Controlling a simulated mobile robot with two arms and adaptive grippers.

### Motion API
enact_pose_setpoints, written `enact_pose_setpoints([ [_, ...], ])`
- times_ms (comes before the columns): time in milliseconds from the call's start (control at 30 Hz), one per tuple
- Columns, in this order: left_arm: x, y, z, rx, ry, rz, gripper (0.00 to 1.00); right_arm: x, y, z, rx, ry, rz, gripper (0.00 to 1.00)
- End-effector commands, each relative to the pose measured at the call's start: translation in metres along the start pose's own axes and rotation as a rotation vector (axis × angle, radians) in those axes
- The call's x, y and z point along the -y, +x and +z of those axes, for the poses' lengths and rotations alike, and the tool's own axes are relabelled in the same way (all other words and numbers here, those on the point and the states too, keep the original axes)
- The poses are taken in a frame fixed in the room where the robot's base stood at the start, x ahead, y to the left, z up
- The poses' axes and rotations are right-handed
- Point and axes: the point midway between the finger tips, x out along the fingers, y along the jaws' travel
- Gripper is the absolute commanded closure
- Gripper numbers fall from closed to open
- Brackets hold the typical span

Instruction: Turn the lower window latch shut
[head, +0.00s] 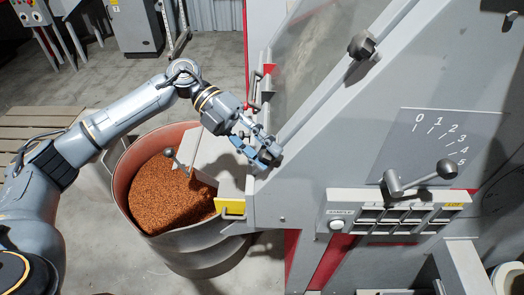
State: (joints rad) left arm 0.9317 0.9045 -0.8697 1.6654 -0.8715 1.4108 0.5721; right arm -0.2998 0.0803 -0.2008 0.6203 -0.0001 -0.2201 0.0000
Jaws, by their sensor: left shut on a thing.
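The grey sloping machine has a clear window (322,48) in a grey frame. An upper latch with a dark knob (362,45) sits on the frame's right edge. My left gripper (264,150) is at the lower corner of the window frame, its blue fingers closed around the lower window latch. The fingers hide most of that latch, so I cannot tell its exact angle. My right gripper is not in view.
A round metal drum (190,258) of copper-coloured granules (165,200) stands below my left arm, under a grey chute with a yellow label (230,208). A ball-handled lever (420,178) and a button panel (395,215) are at the right. A wooden pallet (35,125) lies at the left.

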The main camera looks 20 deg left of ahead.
Motion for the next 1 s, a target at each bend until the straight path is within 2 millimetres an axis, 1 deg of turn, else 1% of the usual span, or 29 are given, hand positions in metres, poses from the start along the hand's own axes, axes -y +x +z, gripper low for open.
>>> enact_pose_setpoints([
  [367,-0.002,0.002,-0.001,-0.005,0.003,0.006,0.95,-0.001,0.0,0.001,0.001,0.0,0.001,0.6],
  [400,-0.002,0.002,-0.001,-0.005,0.003,0.006,0.57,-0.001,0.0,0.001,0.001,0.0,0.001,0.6],
  [500,-0.002,0.001,-0.001,-0.004,0.003,0.006,0.4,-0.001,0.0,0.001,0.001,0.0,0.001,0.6],
  [833,-0.001,-0.002,0.0,-0.001,0.003,0.004,0.4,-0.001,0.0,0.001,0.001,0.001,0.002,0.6],
  [933,-0.001,-0.011,0.0,0.0,0.002,0.004,0.4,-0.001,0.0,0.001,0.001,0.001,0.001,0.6],
  [1000,0.0,-0.022,0.001,0.002,0.003,0.004,0.4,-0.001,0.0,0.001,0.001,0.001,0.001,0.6],
])
